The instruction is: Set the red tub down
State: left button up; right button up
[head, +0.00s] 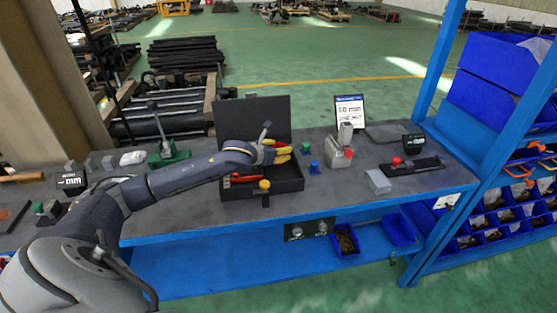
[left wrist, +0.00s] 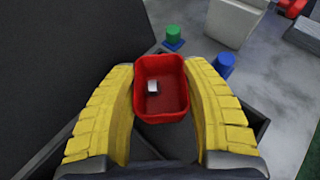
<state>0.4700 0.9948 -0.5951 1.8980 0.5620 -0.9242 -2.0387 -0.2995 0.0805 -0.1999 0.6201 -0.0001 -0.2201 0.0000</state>
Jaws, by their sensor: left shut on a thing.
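The red tub (left wrist: 163,118) is held between the yellow fingers of my left gripper (left wrist: 162,68) in the left wrist view. The tub is open at the top, and a small pale metal piece (left wrist: 153,88) lies inside it. In the head view my left gripper (head: 284,153) is above the right part of the open black toolbox (head: 290,184). A little red shows by the fingers there, but the tub is mostly hidden. The wrist view looks down past the tub to dark surfaces and the grey bench. My right gripper is not in view.
A red-handled tool (head: 246,178) lies in the toolbox, whose lid (head: 252,116) stands open behind. Right of it are a green piece (head: 305,148), a blue piece (head: 314,168) and a grey stand (head: 340,158). Grey bench top (head: 340,188) is clear toward the front right.

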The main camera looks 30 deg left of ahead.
pick_arm(q)
jog(key=shift+f, duration=2.1)
jog(key=shift+f, duration=0.15)
jog(key=o, duration=1.1)
jog(key=shift+o, duration=0.2)
jog(key=shift+s+r, duration=0.2)
jog(key=shift+v, duration=3.6)
